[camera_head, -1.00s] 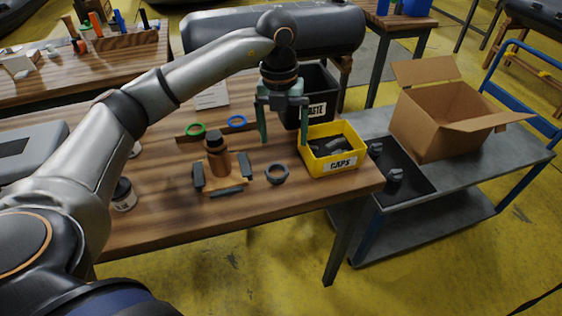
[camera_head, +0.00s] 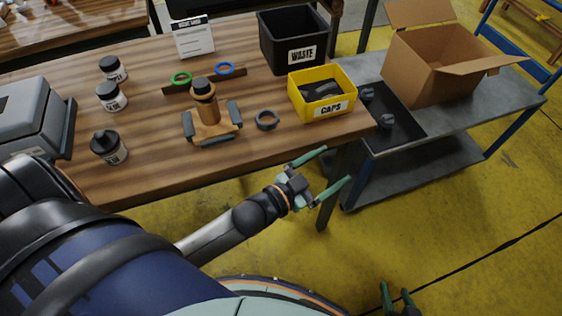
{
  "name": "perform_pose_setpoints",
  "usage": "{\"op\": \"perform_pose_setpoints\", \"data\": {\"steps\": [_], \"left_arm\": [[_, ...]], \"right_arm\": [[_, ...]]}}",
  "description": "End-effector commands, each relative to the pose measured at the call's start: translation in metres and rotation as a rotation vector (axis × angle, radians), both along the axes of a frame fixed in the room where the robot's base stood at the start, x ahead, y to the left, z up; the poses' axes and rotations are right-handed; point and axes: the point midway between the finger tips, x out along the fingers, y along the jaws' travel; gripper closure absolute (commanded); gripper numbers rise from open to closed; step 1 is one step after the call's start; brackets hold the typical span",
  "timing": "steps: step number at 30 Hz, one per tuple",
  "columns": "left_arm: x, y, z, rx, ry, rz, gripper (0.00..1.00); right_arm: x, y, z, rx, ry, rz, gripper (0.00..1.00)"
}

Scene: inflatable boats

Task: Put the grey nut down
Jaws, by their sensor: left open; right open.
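The grey nut (camera_head: 266,127), a dark grey ring, lies flat on the wooden table (camera_head: 200,165) near its front edge. It is between the brown fixture and the yellow CAPS bin, touching neither. My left gripper (camera_head: 337,165) is open and empty, off the front edge of the table below the CAPS bin, apart from the nut. My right gripper (camera_head: 397,292) is partly in view at the bottom edge, open, over the floor.
A brown cylinder (camera_head: 207,108) stands in a fixture with grey pads (camera_head: 190,126). Behind it are a green ring (camera_head: 181,78) and a blue ring (camera_head: 224,70). The yellow CAPS bin (camera_head: 320,108), black WASTE bin (camera_head: 290,40), and a cart with a cardboard box (camera_head: 425,75) are right.

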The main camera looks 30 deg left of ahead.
Motion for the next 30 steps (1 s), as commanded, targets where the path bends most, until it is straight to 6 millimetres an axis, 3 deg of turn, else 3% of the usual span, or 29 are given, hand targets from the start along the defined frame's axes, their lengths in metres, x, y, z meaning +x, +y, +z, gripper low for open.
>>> {"op": "perform_pose_setpoints", "data": {"steps": [1,4,6,10,13,22,26,30], "left_arm": [[-0.022,0.012,-0.035,-0.017,0.145,0.065,0.08],[-0.066,0.03,-0.089,-0.033,0.39,0.153,0.08],[-0.094,0.036,-0.114,-0.04,0.521,0.185,0.08],[-0.129,0.041,-0.139,-0.049,0.664,0.212,0.08],[-0.137,0.042,-0.144,-0.051,0.696,0.216,0.08],[-0.137,0.042,-0.142,-0.05,0.696,0.215,0.08],[-0.138,0.044,-0.127,-0.049,0.694,0.221,0.08],[-0.141,0.049,-0.1,-0.046,0.694,0.232,0.08]], "right_arm": [[0.0,0.0,0.0,0.0,-0.001,0.0,0.5],[0.0,0.0,0.001,0.0,-0.001,0.0,0.5],[0.0,0.0,0.001,0.0,-0.002,0.0,0.5],[0.0,0.0,0.001,0.001,-0.002,0.001,0.5],[0.0,0.0,0.001,0.001,-0.002,0.001,0.5],[0.0,0.0,0.004,0.001,-0.003,0.0,0.5],[0.001,0.0,0.02,0.001,-0.006,-0.001,0.5],[0.0,-0.005,0.048,-0.007,-0.009,-0.009,0.5]]}}
